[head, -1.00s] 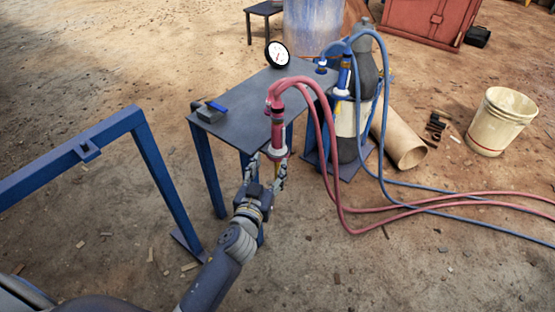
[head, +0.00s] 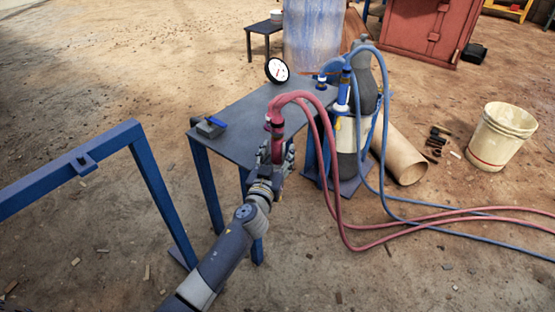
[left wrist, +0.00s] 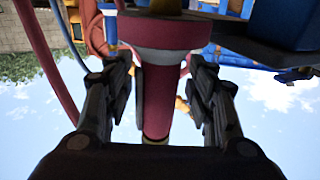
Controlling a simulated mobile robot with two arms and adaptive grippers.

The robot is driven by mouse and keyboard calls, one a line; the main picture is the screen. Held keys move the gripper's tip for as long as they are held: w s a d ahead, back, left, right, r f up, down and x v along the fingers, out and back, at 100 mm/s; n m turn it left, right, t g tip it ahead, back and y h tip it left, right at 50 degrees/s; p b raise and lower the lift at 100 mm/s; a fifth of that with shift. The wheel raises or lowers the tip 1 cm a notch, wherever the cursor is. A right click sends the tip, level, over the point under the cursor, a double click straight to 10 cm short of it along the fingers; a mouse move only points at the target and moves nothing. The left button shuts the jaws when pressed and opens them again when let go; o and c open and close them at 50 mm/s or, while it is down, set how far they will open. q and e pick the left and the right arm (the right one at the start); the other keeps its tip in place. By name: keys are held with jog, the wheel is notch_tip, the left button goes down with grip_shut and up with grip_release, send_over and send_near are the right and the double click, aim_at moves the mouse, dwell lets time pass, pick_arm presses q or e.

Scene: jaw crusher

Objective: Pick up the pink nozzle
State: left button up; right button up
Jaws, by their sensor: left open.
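The pink nozzle (head: 276,146) stands upright at the front right edge of the dark table (head: 240,117), with a pink hose looping from its top. In the left wrist view the nozzle (left wrist: 158,95) shows as a pink tube with a pale ring and wider collar. My left gripper (head: 276,160) is at the nozzle's lower part and covers some of it in the head view. In the left wrist view my left gripper's fingers (left wrist: 160,100) are open, one on each side of the tube, with gaps visible. My right gripper is not in view.
A blue nozzle (head: 344,88) with a blue hose stands beside gas cylinders (head: 365,85) right of the table. A gauge (head: 277,70) and a small grey block (head: 206,128) are on the table. A blue frame (head: 152,180) stands left. Hoses (head: 430,222) trail right.

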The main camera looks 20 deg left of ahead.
pick_arm(q)
jog(key=shift+w, duration=0.3)
grip_shut()
jog(key=shift+r, duration=0.1)
jog(key=shift+r, duration=0.15)
